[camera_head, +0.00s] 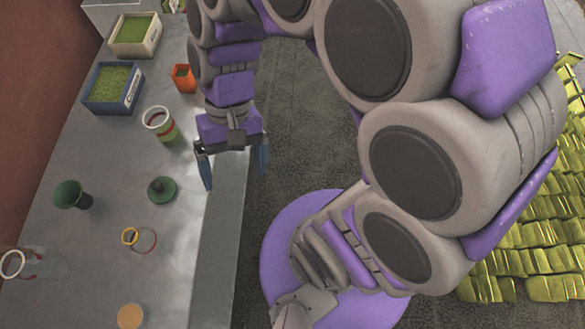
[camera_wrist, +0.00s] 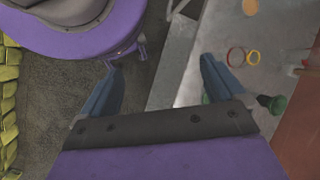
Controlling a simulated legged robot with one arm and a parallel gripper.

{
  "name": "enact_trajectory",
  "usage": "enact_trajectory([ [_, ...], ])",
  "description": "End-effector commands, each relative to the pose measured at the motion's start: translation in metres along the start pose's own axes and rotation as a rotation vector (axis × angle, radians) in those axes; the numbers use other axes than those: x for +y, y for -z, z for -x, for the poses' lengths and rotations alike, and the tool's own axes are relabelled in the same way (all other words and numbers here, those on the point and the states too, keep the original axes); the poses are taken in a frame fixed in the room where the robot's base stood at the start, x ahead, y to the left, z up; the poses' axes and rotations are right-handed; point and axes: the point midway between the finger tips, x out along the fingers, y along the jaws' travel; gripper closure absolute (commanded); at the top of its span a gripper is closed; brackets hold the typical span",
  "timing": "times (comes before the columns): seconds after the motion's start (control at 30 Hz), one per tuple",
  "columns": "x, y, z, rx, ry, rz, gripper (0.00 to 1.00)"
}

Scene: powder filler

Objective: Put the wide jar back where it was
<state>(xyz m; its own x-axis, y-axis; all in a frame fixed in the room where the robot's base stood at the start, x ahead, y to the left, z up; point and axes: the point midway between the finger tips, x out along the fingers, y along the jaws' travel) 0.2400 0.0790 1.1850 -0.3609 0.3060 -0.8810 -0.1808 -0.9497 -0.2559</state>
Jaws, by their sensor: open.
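My gripper (camera_head: 234,168) is open and empty, pointing down above the table's right edge. It also shows in the wrist view (camera_wrist: 162,68), with nothing between its fingers. A clear jar with a red rim and green powder inside (camera_head: 163,127) stands on the table, to the left of my gripper. A short clear jar with a yellow and a red ring (camera_head: 141,240) is nearer on the table, and it shows in the wrist view (camera_wrist: 238,57). A taller clear jar (camera_head: 40,265) is at the far left. I cannot tell for sure which one is the wide jar.
The grey table (camera_head: 110,190) also holds a dark green cup (camera_head: 71,195), a green knobbed piece (camera_head: 162,190), an orange disc (camera_head: 130,316), an orange container (camera_head: 184,79), and blue (camera_head: 112,86) and cream (camera_head: 136,36) bins of green material. Bare tabletop lies between them.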

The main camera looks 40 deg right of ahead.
Motion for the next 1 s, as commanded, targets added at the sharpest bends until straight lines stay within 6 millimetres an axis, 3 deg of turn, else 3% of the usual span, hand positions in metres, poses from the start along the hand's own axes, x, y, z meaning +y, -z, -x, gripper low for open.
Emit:
enact_trajectory([
  [0.2, 0.05, -0.035, -0.004, 0.144, -0.175, 0.068, 0.04],
  [0.4, 0.081, -0.051, -0.006, 0.221, -0.276, 0.097, 0.04],
  [1.0, 0.089, -0.056, -0.006, 0.239, -0.303, 0.105, 0.04],
])
